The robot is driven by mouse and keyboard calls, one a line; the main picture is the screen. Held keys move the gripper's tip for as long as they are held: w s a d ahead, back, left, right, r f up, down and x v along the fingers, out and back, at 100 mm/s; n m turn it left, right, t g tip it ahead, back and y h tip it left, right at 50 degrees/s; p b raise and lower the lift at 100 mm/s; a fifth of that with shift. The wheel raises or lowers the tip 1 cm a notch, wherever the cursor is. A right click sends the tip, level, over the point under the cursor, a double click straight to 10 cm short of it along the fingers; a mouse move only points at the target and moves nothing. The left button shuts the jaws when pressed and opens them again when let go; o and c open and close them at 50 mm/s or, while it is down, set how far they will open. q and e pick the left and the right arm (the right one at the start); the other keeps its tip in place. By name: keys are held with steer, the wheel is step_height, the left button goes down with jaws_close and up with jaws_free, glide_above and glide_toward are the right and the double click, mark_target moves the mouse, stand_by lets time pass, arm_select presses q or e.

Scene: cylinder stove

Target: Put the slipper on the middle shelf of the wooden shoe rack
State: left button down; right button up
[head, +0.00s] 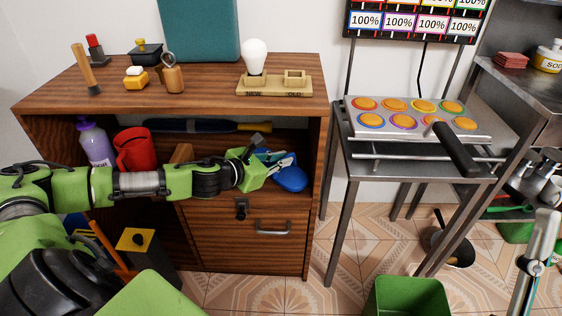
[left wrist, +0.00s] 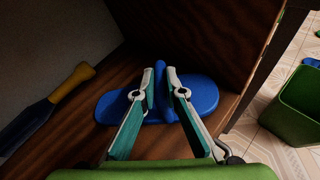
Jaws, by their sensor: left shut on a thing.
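The blue slipper (head: 291,180) lies at the right end of the cabinet's open shelf. My left gripper (head: 278,163) reaches in from the left and is on it. In the left wrist view the slipper (left wrist: 203,93) lies flat and crosswise on the wooden board. There my left gripper's fingertips (left wrist: 160,88) are shut on its raised middle part. The fingers and my wrist hide some of the slipper in the head view. I cannot make out a wooden shoe rack in either view.
The wooden cabinet (head: 316,125) has a side wall close right of the slipper. A green bin (head: 408,297) is on the floor.

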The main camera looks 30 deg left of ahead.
arm_select(q)
steer(key=c, duration=2.1)
jaws_free()
